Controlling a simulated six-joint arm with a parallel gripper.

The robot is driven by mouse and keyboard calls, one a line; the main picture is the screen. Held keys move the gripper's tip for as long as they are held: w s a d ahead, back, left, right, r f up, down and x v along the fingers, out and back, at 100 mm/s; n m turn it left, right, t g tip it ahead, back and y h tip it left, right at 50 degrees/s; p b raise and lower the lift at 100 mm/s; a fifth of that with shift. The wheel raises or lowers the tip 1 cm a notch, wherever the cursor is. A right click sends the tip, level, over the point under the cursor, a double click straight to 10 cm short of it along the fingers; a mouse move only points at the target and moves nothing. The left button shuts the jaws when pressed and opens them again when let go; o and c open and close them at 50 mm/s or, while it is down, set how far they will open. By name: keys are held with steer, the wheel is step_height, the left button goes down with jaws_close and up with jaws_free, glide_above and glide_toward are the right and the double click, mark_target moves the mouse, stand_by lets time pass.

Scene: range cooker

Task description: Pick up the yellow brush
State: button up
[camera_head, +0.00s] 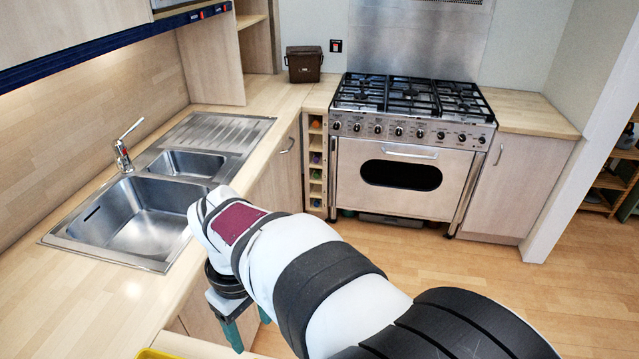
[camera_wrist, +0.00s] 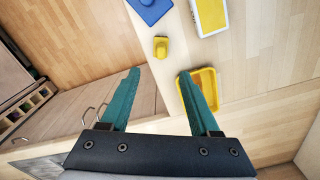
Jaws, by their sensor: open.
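A small yellow object (camera_wrist: 161,48) lies on the pale wooden counter in the wrist view, just beyond the gap between my fingertips; it may be the yellow brush, but it is too small to be sure. My gripper (camera_wrist: 159,73) is open with nothing between its two green fingers. In the head view, my gripper (camera_head: 249,332) hangs below my white arm near the counter's front edge. I cannot make out the brush in the head view.
The wrist view shows a yellow tray (camera_wrist: 209,78) partly behind the right finger, a blue item (camera_wrist: 150,10), and a white-edged yellow item (camera_wrist: 210,15). The head view shows a sink (camera_head: 130,217) at left and a range cooker (camera_head: 400,150) at the back.

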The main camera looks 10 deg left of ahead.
steer(key=f, duration=1)
steer(key=a+f, duration=0.1)
steer(key=f, duration=0.5)
steer(key=shift+w, duration=0.1)
jaws_close()
